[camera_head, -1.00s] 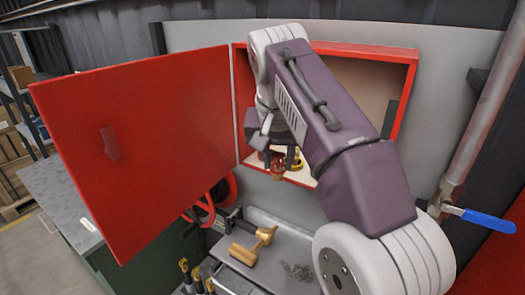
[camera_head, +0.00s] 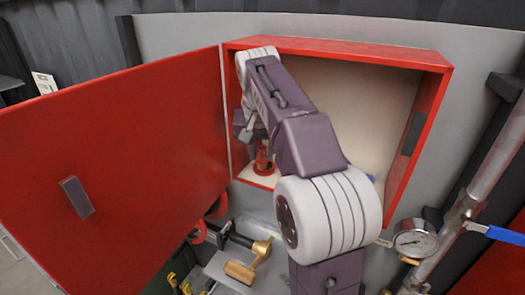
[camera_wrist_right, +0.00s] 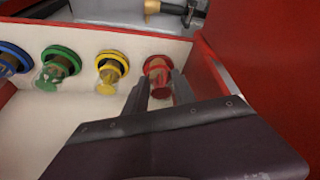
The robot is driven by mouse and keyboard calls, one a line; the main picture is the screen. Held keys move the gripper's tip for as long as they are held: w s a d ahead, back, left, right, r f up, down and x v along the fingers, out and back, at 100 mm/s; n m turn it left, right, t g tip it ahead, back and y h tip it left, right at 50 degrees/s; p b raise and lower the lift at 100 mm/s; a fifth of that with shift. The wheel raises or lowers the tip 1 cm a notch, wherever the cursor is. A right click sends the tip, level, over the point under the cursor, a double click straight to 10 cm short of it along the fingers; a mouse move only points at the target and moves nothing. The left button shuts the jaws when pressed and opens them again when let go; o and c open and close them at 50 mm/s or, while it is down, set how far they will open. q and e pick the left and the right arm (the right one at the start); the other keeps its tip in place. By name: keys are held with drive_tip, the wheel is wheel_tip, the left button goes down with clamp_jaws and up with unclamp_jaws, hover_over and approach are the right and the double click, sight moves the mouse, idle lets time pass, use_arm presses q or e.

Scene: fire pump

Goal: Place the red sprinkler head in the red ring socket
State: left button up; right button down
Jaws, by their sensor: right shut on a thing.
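The open red cabinet (camera_head: 340,50) holds my right arm. My right gripper (camera_wrist_right: 161,88) is shut on the red sprinkler head (camera_wrist_right: 158,78), which shows between its fingers. The red ring socket (camera_wrist_right: 150,62) is around or right behind the head; I cannot tell how fully the head is seated. In the head view the red ring socket (camera_head: 263,169) is on the cabinet floor at the left, below the gripper (camera_head: 262,148). My left gripper is not in view.
The red cabinet door (camera_head: 120,150) is open at the left. A pressure gauge (camera_head: 415,240) and a brass nozzle (camera_head: 250,262) are outside.

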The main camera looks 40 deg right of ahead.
sight(264, 152)
drive_tip(key=shift+w+d, duration=0.1)
drive_tip(key=shift+w, duration=0.05)
drive_tip(key=shift+d, duration=0.1)
drive_tip(key=w+d+f, duration=0.1)
drive_tip(key=w+d+f+p, duration=0.1)
drive_tip(key=shift+d+f, duration=0.1)
drive_tip(key=shift+f, duration=0.25)
drive_tip(key=shift+w, duration=0.2)
drive_tip(key=c, duration=1.3)
unclamp_jaws()
drive_tip(key=shift+s, duration=0.1)
drive_tip(key=shift+o, duration=1.3)
drive_tip(key=shift+s, duration=0.15)
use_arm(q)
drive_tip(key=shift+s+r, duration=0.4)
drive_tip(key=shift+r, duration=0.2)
